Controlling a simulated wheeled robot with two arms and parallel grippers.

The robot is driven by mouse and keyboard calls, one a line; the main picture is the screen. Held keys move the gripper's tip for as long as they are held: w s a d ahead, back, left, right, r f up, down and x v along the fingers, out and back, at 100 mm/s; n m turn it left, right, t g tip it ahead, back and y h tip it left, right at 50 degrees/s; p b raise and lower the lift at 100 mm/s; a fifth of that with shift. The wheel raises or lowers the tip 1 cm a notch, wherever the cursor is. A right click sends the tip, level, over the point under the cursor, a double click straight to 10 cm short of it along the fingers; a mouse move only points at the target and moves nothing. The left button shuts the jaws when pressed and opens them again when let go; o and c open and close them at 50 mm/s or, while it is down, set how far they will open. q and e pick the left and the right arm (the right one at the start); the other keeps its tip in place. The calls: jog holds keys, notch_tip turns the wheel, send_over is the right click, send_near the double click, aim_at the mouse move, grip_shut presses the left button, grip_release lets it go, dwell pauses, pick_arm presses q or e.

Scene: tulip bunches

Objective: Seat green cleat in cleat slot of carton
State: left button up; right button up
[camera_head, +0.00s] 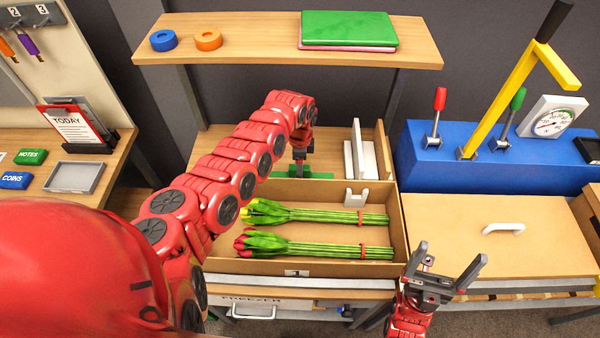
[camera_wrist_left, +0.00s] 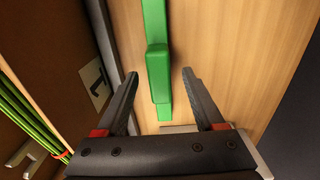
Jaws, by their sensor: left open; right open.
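The green cleat (camera_head: 283,174) lies on the wooden table just behind the carton. In the left wrist view the cleat (camera_wrist_left: 157,75) is a long green bar with a raised block in its middle. My left gripper (camera_wrist_left: 160,76) is open, pointing down over it, with a fingertip on each side of the block. The carton (camera_head: 303,268) is an open tan box. A white notched bracket (camera_head: 357,199), possibly the cleat slot, is at its back wall on the right. My right gripper (camera_head: 442,268) is open and empty at the carton's front right.
Two tulip bunches, yellow (camera_head: 320,216) and red (camera_head: 318,248), lie inside the carton. A white upright stand (camera_head: 361,155) is on the table to the cleat's right. A shelf (camera_head: 240,48) hangs above.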

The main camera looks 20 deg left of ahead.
pick_arm(q)
jog(key=shift+f, duration=1.95)
grip_shut()
